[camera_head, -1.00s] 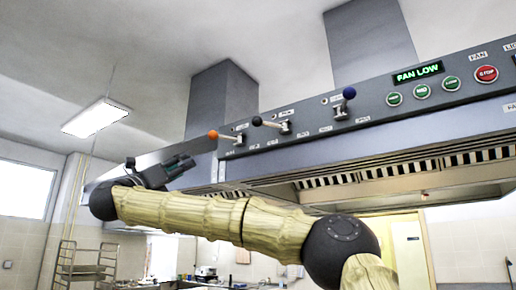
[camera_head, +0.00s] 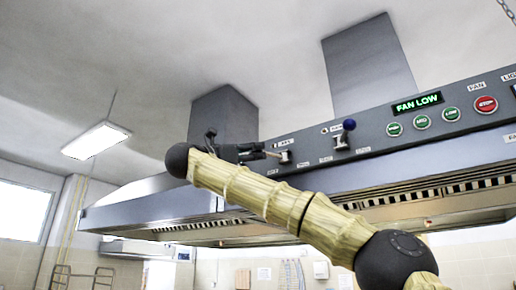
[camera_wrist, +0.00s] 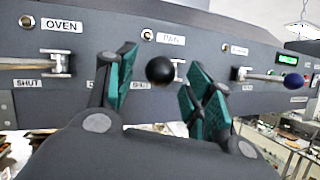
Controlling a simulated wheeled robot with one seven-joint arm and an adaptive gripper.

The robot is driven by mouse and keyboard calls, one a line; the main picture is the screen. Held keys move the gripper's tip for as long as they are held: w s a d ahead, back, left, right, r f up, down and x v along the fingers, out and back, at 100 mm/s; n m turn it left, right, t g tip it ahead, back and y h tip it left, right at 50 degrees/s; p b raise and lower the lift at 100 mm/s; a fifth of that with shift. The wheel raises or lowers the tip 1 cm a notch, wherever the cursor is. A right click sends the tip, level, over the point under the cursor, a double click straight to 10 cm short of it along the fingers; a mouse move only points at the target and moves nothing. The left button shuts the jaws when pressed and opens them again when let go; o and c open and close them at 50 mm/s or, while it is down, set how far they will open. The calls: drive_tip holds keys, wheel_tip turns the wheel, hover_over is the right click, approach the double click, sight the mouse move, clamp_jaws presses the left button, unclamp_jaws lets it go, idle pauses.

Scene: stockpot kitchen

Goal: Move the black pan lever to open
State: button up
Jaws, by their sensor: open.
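The black pan lever shows in the wrist view as a round black knob (camera_wrist: 160,70), with its metal mount partly visible just right of it under the PAN label (camera_wrist: 171,39). A SHUT label shows below left of the knob. My gripper (camera_wrist: 160,82) is open, its green-padded fingers on either side of the knob; I cannot tell whether they touch it. In the head view my gripper (camera_head: 240,151) is at the panel, just left of the pan lever's mount (camera_head: 285,157), and the knob is not clearly distinguishable there.
A blue-knobbed lever (camera_head: 349,125) is to the right on the panel; it also shows in the wrist view (camera_wrist: 291,80). The oven lever (camera_wrist: 30,64) is at left in the wrist view. The fan display (camera_head: 417,103) and buttons sit further right. The hood edge runs below the panel.

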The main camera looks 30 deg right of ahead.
sight(269, 155)
drive_tip(key=shift+p+x, duration=0.4)
drive_tip(key=shift+x, duration=1.05)
